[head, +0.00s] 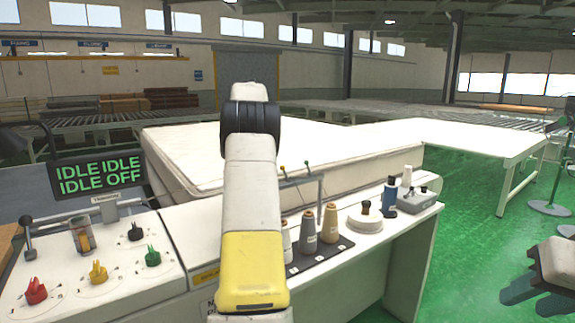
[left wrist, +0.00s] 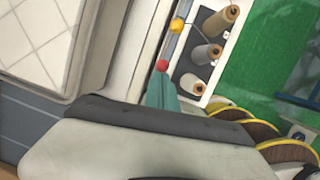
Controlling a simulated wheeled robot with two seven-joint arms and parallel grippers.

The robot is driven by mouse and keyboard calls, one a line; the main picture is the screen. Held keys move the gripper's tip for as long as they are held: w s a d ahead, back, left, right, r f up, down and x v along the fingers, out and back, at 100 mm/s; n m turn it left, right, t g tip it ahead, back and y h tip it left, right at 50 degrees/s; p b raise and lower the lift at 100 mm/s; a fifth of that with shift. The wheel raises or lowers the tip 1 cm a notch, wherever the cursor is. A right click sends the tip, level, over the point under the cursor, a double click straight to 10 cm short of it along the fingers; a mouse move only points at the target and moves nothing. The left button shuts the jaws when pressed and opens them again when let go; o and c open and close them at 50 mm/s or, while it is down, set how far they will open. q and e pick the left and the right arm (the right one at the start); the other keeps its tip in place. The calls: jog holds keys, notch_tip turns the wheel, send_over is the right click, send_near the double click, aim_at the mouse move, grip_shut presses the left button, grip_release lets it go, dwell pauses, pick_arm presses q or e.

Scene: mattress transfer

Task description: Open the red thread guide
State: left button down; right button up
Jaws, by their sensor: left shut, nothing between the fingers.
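The red thread guide's round red tip (left wrist: 162,66) shows in the left wrist view, beside the tray of thread cones; its lower part is hidden. My left gripper (left wrist: 162,90) is shut and empty, its teal fingertips right by the red tip; I cannot tell whether they touch. A yellow-tipped guide (left wrist: 177,25) stands farther along. In the head view, my left arm hides the red guide and the left gripper. The yellow tip (head: 283,168) and a green tip (head: 307,162) show there. My right gripper (head: 530,294) is at the right edge, fingers apart, empty, over the floor.
Thread cones (head: 330,224) stand on a dark tray right of my left arm. Red (head: 36,290), yellow and green knobs sit on the left panel. A display (head: 98,175) reads IDLE and OFF. A mattress (head: 350,160) lies behind the bench.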

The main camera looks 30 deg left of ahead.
pick_arm(q)
jog(key=shift+w+d, duration=0.2)
jog(key=shift+w, duration=0.1)
jog(key=shift+r, duration=0.1)
dwell(0.4)
jog(key=v, duration=0.7)
jog(key=shift+r, duration=0.35)
jog(key=shift+s, duration=0.1)
